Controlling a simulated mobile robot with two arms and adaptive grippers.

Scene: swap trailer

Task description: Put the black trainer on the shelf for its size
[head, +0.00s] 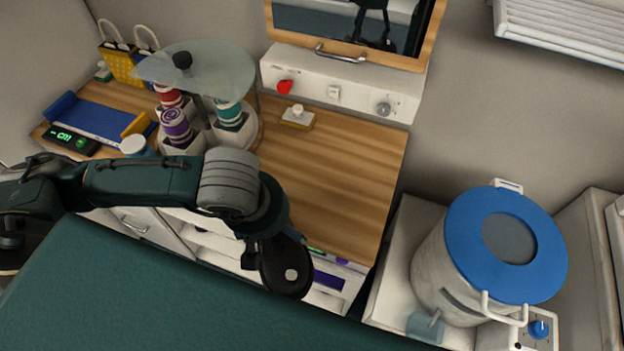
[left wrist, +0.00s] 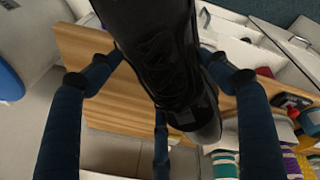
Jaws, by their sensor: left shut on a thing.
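The black trainer (head: 288,268) hangs beside the front edge of the wooden counter in the head view, its dark sole facing the camera with a pale spot on it. The left wrist view shows its laced upper (left wrist: 160,50) close up, between the dark blue fingers. My left gripper (head: 262,246) is shut on the trainer; its fingers are partly hidden in the head view. White shelves (head: 215,243) with a purple panel (head: 328,280) lie below the counter, partly hidden by my arm and the trainer. The trainer's size mark cannot be read. My right gripper is not in view.
The wooden counter (head: 345,170) holds a glass-topped carousel (head: 205,75) with coloured spools, a blue tray (head: 92,118) and a green-lit display (head: 70,140). A large pot with a blue lid (head: 470,235) stands right. The counter's middle right is mostly clear.

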